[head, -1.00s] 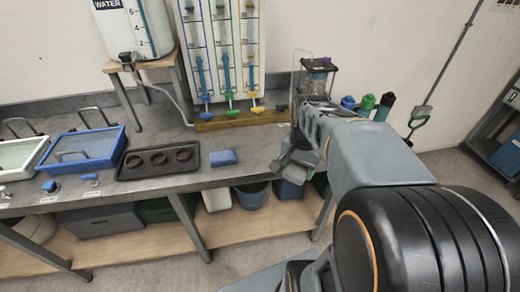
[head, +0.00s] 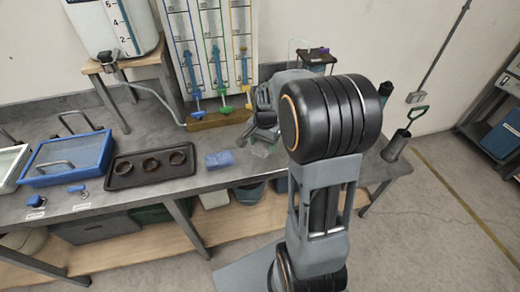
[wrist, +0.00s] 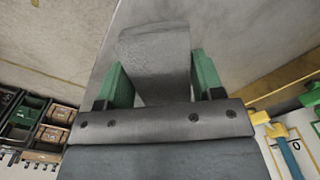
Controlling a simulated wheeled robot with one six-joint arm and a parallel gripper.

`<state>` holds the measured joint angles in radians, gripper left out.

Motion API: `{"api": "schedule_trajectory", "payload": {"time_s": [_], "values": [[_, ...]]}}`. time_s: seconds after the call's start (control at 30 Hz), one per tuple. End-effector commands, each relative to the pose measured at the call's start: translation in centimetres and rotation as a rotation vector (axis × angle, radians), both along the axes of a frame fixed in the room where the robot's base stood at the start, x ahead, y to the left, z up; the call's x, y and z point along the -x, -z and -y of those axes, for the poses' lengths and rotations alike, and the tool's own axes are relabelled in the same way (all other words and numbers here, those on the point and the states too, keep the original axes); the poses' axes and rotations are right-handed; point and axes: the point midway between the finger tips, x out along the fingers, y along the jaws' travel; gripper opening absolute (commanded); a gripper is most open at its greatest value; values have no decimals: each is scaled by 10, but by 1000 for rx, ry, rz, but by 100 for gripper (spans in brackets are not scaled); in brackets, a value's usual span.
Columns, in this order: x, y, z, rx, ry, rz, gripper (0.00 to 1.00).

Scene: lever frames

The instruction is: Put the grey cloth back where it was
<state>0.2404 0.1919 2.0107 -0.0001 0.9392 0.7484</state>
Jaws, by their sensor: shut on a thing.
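My gripper (wrist: 160,78) shows in the wrist view with its two green fingers on either side of a grey cloth (wrist: 156,50). The gripper is shut on the cloth, which sticks out flat beyond the fingers. In the head view my gripper (head: 262,132) is over the right part of the grey bench (head: 205,182), to the right of a blue sponge-like block (head: 219,160). My own arm partly hides it there. I cannot clearly tell the cloth from the gripper in the head view, nor whether it touches the bench.
A black tray (head: 122,181) with three dark rings and a blue-rimmed tub (head: 70,158) stand on the bench to the left. A panel of coloured valves and tubes (head: 210,55) stands behind.

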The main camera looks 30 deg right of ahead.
Motion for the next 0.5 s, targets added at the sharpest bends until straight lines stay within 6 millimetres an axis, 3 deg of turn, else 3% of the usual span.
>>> {"api": "schedule_trajectory", "payload": {"time_s": [0.17, 0.5], "values": [[-14, 17, -2, 0, -1, 0, 39], [-23, 33, -5, -1, -4, -3, 39]]}}
